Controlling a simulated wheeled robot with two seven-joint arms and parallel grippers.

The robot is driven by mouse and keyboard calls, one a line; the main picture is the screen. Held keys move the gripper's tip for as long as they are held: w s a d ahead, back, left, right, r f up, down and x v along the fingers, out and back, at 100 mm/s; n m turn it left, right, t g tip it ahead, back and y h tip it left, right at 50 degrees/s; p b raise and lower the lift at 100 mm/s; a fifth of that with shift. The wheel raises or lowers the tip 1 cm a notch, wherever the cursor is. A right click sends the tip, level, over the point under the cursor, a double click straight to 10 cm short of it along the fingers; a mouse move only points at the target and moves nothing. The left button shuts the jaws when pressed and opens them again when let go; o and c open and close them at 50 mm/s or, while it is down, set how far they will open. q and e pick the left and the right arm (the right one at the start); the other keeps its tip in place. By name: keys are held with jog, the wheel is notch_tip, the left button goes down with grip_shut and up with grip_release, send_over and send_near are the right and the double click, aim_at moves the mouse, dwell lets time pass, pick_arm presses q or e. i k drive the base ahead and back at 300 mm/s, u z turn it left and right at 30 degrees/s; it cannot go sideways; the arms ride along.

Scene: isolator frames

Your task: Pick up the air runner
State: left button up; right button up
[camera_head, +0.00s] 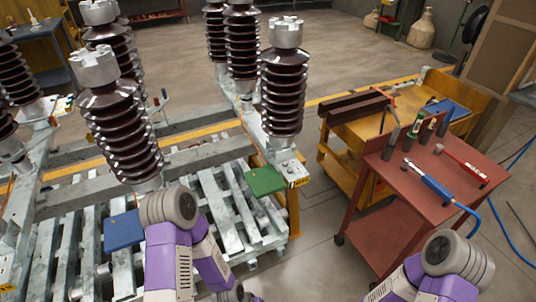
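A slim blue and silver tool (437,188) lies on the red cart top (400,187) at the right. A blue hose runs from its near end down off the cart, so it looks like the air runner. Parts of both my purple and grey arms show at the bottom, the left one below the insulators and the right one in front of the red cart. Neither gripper is in view, and nothing touches the tool.
A red-handled tool (463,163) and several small upright cylinders share the cart top. A yellow cart (375,128) with dark bars stands behind. Ribbed brown insulators (284,90) on grey frames fill the left. A pallet (235,215) lies below them. Floor between pallet and red cart is clear.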

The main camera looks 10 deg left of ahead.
aim_at(448, 197)
jog(key=u, duration=0.15)
jog(key=i, duration=0.15)
jog(key=z, duration=1.2)
jog(key=k, duration=0.65)
jog(key=z, duration=0.85)
jog(key=i, duration=2.1)
jog(key=u, duration=0.65)
